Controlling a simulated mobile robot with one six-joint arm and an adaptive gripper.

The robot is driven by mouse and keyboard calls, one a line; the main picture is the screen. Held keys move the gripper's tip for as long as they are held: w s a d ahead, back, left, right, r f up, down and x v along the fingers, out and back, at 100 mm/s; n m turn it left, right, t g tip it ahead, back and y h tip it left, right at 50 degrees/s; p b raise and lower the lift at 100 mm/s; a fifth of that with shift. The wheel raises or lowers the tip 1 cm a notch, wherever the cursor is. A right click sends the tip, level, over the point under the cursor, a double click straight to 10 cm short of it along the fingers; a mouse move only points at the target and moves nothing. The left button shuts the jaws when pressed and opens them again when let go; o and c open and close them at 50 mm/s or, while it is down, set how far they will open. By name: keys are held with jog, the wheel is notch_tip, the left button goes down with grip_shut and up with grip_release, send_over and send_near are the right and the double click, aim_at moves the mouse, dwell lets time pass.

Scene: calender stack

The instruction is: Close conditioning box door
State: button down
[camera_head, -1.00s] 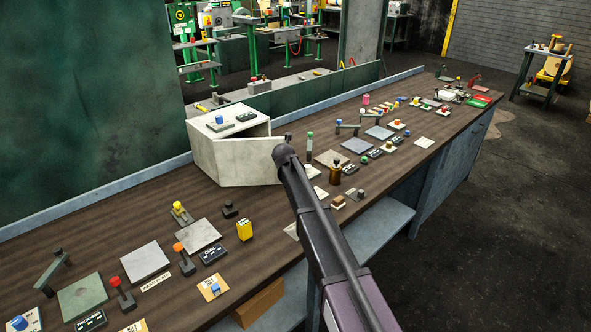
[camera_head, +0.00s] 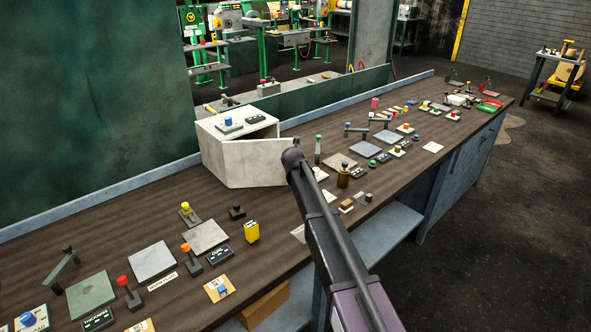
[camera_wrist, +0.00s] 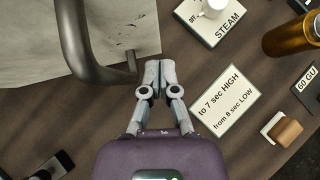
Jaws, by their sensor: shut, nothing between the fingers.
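The pale grey conditioning box (camera_head: 213,157) stands on the bench in the head view. Its door (camera_head: 255,165) stands ajar, with a dark gap below the box top, and its right end is hidden behind my arm. In the wrist view the pale door panel (camera_wrist: 125,22) fills the upper left, with a thick dark curved handle (camera_wrist: 72,45) on it. My gripper (camera_wrist: 160,72) is shut and empty, just right of the handle's end and close to the panel's edge. I cannot tell whether it touches the door. My fingers are not clear in the head view.
A card (camera_wrist: 225,100), a STEAM block (camera_wrist: 212,22) and an amber bottle (camera_wrist: 292,38) lie right of my gripper. A blue knob (camera_head: 228,122) sits on the box top. Several buttons, levers and plates crowd the wooden bench (camera_head: 150,210).

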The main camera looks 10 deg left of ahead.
jog(key=s+d+f+p+v, duration=0.1)
jog(key=p+v, duration=0.6)
jog(key=v, duration=0.5)
jog(key=shift+d+f, duration=0.2)
jog(key=shift+d, duration=0.15)
jog(key=s+d+f+m+g+h, duration=0.1)
jog(key=s+d+f+m+g, duration=0.1)
jog(key=s+d+m, duration=0.6)
jog(key=s+d+f+m+g+h, duration=0.15)
jog(key=s+d+m, duration=0.35)
jog(key=d+m, duration=0.55)
jog(key=s+d+f+m+g+y, duration=0.1)
jog(key=s+d+m+g, duration=0.1)
jog(key=s+d+m, duration=0.3)
jog(key=s+d+f+m+g, duration=0.1)
jog(key=s+d+m+g, duration=0.2)
jog(key=s+m, duration=1)
jog(key=shift+s+d+y, duration=0.35)
jog(key=shift+s+d, duration=0.2)
jog(key=shift+d, duration=1.25)
